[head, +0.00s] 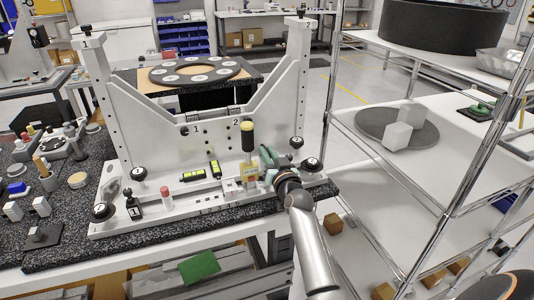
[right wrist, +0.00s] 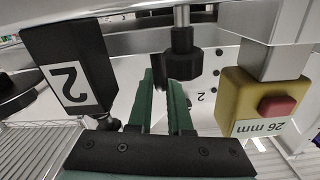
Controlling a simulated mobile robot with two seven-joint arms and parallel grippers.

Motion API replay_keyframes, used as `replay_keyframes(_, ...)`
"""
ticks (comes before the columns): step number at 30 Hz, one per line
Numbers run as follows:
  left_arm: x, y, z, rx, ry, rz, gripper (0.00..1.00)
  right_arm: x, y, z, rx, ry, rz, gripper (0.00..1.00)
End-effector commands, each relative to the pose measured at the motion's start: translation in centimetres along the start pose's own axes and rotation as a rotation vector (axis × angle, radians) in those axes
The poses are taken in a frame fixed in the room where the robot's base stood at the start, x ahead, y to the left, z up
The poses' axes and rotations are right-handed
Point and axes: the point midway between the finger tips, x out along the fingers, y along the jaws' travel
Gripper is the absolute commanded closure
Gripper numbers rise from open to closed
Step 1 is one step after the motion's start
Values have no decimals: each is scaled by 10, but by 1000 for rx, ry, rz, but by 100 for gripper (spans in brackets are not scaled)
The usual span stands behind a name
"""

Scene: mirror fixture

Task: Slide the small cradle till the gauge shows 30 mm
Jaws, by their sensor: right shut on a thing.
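The gauge (right wrist: 262,127) is a yellow box with a red button, and its label reads 26 mm upside down in the right wrist view. In the head view the yellow gauge (head: 250,173) is small, low on the white mirror fixture. My right gripper (head: 268,157) reaches in just right of it. The small cradle cannot be told apart clearly from the fixture; my gripper hides part of that area. My left gripper is not in view.
A black block labelled 2 (right wrist: 68,75) stands close beside the fingers. The white fixture (head: 130,120) carries several black knobs and a yellow-topped black handle (head: 247,135). A wire shelf (head: 480,135) stands to the right. Loose parts lie on the bench at left.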

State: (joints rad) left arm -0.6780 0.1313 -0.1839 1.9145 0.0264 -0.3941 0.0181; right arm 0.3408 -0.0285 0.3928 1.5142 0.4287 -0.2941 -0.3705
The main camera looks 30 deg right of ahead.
Motion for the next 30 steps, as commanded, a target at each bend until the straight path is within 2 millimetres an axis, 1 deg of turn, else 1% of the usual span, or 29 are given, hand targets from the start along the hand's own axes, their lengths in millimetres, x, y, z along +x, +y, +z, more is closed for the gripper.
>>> replay_keyframes(1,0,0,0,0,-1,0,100,0,-1,0,0,-1,-1,95)
replay_keyframes(2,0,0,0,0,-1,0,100,0,-1,0,0,-1,-2,99)
replay_keyframes(3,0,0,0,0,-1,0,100,0,-1,0,0,-1,-2,100)
replay_keyframes(30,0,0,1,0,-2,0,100,0,-2,1,2,-2,-3,100)
